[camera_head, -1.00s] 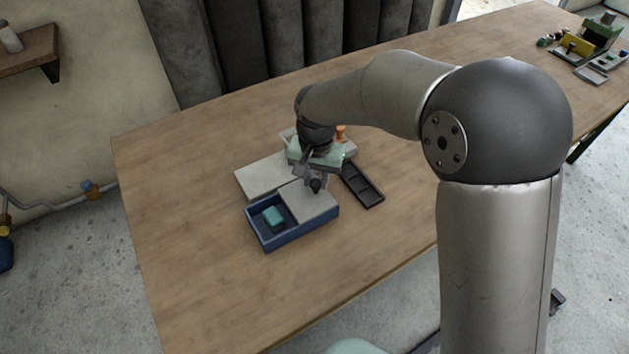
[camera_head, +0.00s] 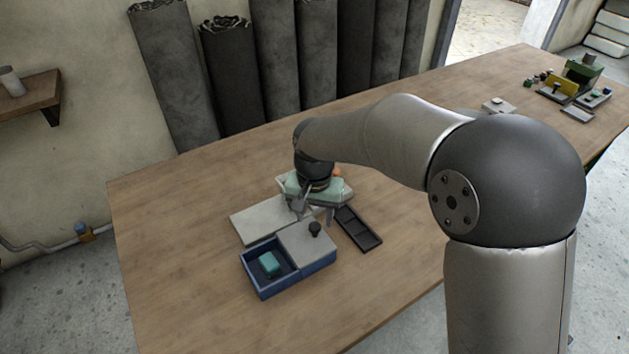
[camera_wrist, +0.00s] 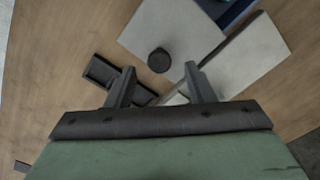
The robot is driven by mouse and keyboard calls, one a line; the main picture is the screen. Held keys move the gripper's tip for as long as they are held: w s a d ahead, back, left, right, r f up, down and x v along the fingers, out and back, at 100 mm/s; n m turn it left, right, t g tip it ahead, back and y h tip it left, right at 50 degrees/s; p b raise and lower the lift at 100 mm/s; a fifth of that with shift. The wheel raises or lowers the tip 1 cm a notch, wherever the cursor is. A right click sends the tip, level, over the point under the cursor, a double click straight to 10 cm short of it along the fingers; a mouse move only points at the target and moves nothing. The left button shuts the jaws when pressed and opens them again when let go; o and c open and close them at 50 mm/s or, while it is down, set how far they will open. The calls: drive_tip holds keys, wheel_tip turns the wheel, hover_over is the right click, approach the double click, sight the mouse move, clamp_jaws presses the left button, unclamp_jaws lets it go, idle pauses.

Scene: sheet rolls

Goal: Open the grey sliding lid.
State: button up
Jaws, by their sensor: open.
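The grey sliding lid (camera_head: 303,242) lies over the right part of a blue box (camera_head: 290,288) and carries a black knob (camera_head: 315,229). The box's left part is uncovered, with a teal block (camera_head: 268,263) inside. My gripper (camera_head: 314,211) is open and empty, behind and above the knob. In the wrist view the lid (camera_wrist: 180,30) lies ahead of my gripper (camera_wrist: 158,70), and the knob (camera_wrist: 159,60) shows between the line of the two fingertips, apart from both. A blue edge of the box shows at the top right there.
A pale grey slab (camera_head: 258,213) lies behind the box, on the left. A black compartment tray (camera_head: 358,230) lies to the right. An orange thing (camera_head: 337,173) is partly hidden behind my gripper. The table's left and front are clear.

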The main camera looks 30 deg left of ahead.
sight(314, 226)
wheel_tip(314, 226, up, 15)
drive_tip(key=shift+f, duration=0.1)
idle(0.6)
drive_tip(key=w+d+f+m, duration=0.1)
drive_tip(key=d, duration=2)
drive_tip(key=s+d+f+m, duration=0.1)
drive_tip(key=s+d+f, duration=0.2)
drive_tip(key=s+d, duration=0.3)
drive_tip(key=s+d+f+m, duration=0.1)
drive_tip(key=s+d+f, duration=0.3)
drive_tip(key=d, duration=0.9)
drive_tip(key=shift+s+f+p, duration=0.15)
drive_tip(key=shift+s+p, duration=0.3)
drive_tip(key=shift+s, duration=0.75)
